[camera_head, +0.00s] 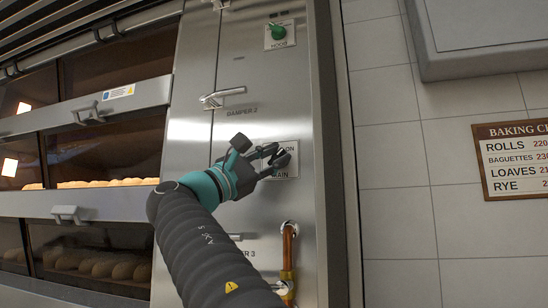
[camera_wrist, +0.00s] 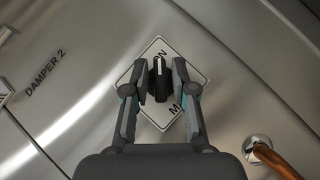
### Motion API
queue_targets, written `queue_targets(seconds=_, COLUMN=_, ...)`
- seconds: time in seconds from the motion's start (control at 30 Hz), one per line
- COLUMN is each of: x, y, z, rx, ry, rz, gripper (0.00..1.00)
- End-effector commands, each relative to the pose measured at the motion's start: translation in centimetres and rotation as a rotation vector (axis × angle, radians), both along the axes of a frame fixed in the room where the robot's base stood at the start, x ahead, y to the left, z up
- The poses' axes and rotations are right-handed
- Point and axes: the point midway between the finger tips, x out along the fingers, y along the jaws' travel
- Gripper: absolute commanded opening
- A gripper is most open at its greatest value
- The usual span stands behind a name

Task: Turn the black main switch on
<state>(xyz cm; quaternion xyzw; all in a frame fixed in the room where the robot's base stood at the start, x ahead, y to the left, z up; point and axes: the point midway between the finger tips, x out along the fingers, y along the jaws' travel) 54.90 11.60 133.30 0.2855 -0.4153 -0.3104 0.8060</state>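The black main switch (camera_wrist: 160,82) is a knob with a white pointer line, on a white plate (camera_wrist: 190,72) lettered "ON" and "MAIN". In the wrist view the plate appears as a diamond and the pointer line aims at its top corner, by the "ON" lettering. My gripper (camera_wrist: 160,70) has one finger on each side of the knob, with narrow gaps showing, so it looks open around it. In the head view my gripper (camera_head: 274,158) is at the plate (camera_head: 291,172) and partly hides the knob and lettering.
A damper handle (camera_head: 223,96) projects above the plate. A copper pipe (camera_head: 288,245) stands out below it. A green hood knob (camera_head: 278,32) is higher on the steel panel. Oven decks with bread (camera_head: 108,183) lie left; a tiled wall with a baking chart (camera_head: 515,160) lies right.

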Motion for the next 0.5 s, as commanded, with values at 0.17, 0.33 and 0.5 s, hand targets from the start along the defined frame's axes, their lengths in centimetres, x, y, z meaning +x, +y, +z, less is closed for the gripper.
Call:
queue_targets(seconds=0.17, x=0.0, y=0.0, z=0.0, rx=0.000, ry=0.001, rz=0.000, gripper=0.39)
queue_targets(seconds=0.33, x=-0.1, y=0.1, z=-0.1, rx=0.000, ry=0.001, rz=0.000, gripper=0.39)
queue_targets(seconds=0.5, x=-0.8, y=1.4, z=-0.8, rx=-0.002, ry=0.002, rz=0.002, gripper=0.39)
